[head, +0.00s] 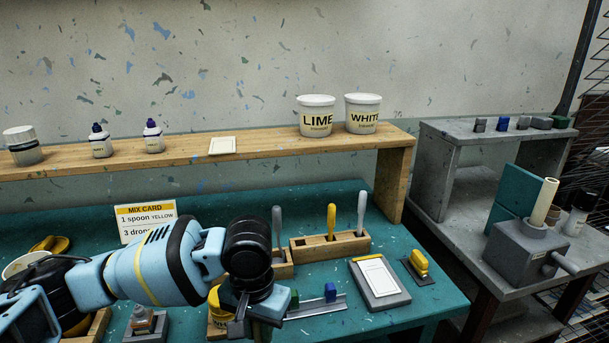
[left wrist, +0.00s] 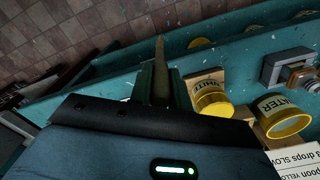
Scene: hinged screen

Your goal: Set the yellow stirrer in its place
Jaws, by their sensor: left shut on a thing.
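A yellow stirrer (head: 331,221) stands upright in the wooden rack (head: 318,249) on the teal table. A grey stirrer (head: 361,212) stands to its right in the same rack, and another grey one (head: 277,227) stands further left. My left gripper (head: 248,318) is low over the table, left of and nearer than the rack. In the left wrist view it is shut on a narrow, pointed, olive-brown thing (left wrist: 160,68). I cannot tell what that thing is. My arm hides part of the table. My right gripper is out of view.
Yellow tubs labelled WHITE (left wrist: 213,100) and WATER (left wrist: 284,117) are close to the left gripper. A metal rail (head: 318,307) with a blue block, a grey pad (head: 380,287) and a yellow-handled tool (head: 418,263) lie to the right. A wooden shelf (head: 270,145) spans the back.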

